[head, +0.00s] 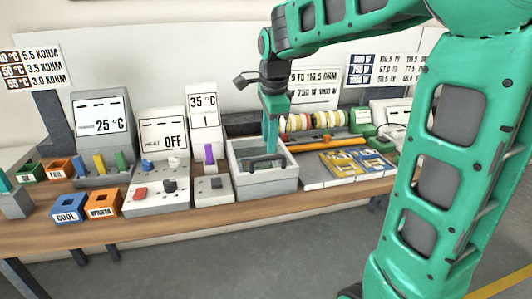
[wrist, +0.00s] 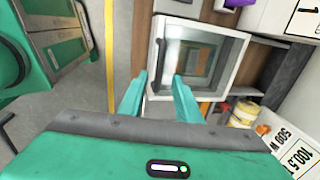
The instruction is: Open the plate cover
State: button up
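The plate cover (head: 248,165) is a clear panel with a dark bar handle (head: 266,160) on a light grey box (head: 265,186) in the middle of the bench. It looks shut. In the wrist view the cover (wrist: 206,58) is upper centre, with its dark handle (wrist: 158,60) along the left side. My gripper (head: 271,150) points down at the box, close to the handle. In the wrist view its green fingers (wrist: 159,80) are apart, with the handle's near end lined up between them. I cannot tell how far above it they are. Nothing shows held.
Grey control boxes stand left of the box, one with a purple lever (head: 209,154). Yellow and blue plates (head: 350,163) lie to the right. Coloured rolls (head: 314,121) and an orange rod (head: 328,145) lie behind. The floor in front is clear.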

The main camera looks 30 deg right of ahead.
aim_at(268, 158)
jog(key=shift+w+d+f, duration=0.1)
jog(key=shift+w+f, duration=0.05)
jog(key=shift+f, duration=0.7)
jog(key=shift+w+a+f, duration=0.1)
jog(key=shift+w+f, duration=0.1)
jog(key=shift+f, duration=0.7)
jog(key=shift+w+d+f, duration=0.1)
jog(key=shift+w+f, duration=0.05)
jog(key=shift+f, duration=0.7)
jog(key=shift+c, duration=0.7)
grip_shut()
